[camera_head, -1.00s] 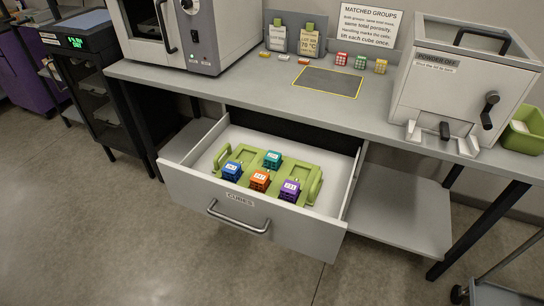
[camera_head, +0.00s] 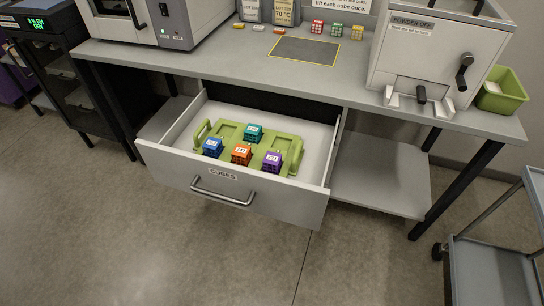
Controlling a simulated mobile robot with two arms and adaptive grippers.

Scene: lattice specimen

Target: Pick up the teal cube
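The teal cube (camera_head: 253,134) sits at the back of a green tray (camera_head: 206,131) with raised handles at its left and right ends. The tray lies inside an open drawer (camera_head: 165,159) labelled CUBES. In the same tray are a blue cube (camera_head: 212,147) at the left, an orange cube (camera_head: 241,154) at the front middle and a purple cube (camera_head: 272,161) at the right. Each cube has a white label on top. Neither of my grippers is in view.
The grey bench (camera_head: 190,68) above the drawer holds an oven-like machine (camera_head: 150,20), a dark mat (camera_head: 305,50), several small cubes and a powder machine (camera_head: 430,60). A green bin (camera_head: 503,95) stands at the bench's right end. A cart (camera_head: 490,268) is at right. The floor in front is clear.

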